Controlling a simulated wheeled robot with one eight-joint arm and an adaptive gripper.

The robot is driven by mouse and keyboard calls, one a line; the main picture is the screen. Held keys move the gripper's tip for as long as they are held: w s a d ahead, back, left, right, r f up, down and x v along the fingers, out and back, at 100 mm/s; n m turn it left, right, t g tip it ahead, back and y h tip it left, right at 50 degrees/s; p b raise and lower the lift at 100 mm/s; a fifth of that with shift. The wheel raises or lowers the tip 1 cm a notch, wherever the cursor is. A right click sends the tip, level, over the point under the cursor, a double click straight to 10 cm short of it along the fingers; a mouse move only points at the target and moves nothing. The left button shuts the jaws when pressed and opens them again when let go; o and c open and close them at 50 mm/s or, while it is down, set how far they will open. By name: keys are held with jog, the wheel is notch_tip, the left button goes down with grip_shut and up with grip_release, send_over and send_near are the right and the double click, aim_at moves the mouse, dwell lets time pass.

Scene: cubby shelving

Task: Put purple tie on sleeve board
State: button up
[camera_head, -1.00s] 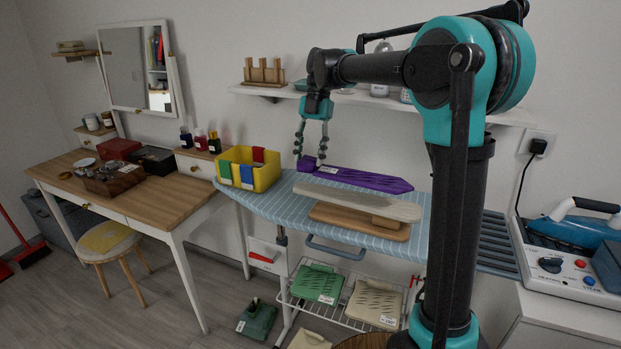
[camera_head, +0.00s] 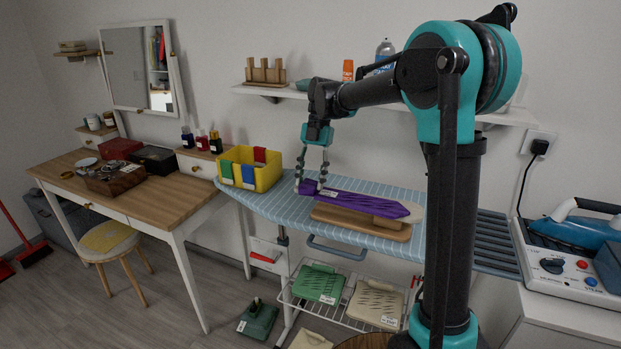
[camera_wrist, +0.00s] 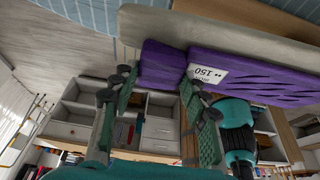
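The purple tie (camera_head: 365,203) is a flat, stiff-looking strip with a white label near its left end. It lies along and over the cream sleeve board (camera_head: 417,214), covering most of its top; I cannot tell if it touches. The sleeve board's wooden base (camera_head: 362,226) shows below, on the ironing board. My gripper (camera_head: 311,183) points down at the tie's left end, its fingers on either side of that end. In the wrist view my gripper (camera_wrist: 157,78) has the tie's short end (camera_wrist: 163,66) between the fingertips, and the sleeve board (camera_wrist: 215,33) shows behind the tie.
The blue striped ironing board (camera_head: 268,205) carries a yellow bin (camera_head: 262,178) to the left of my gripper. A wall shelf (camera_head: 345,97) with bottles and a wooden rack is behind the arm. A steam iron station (camera_head: 570,265) stands at the right.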

jog(key=o, duration=0.4)
jog(key=shift+c, duration=0.2)
jog(key=v, duration=1.2)
jog(key=shift+r, duration=0.2)
jog(key=shift+s, duration=0.1)
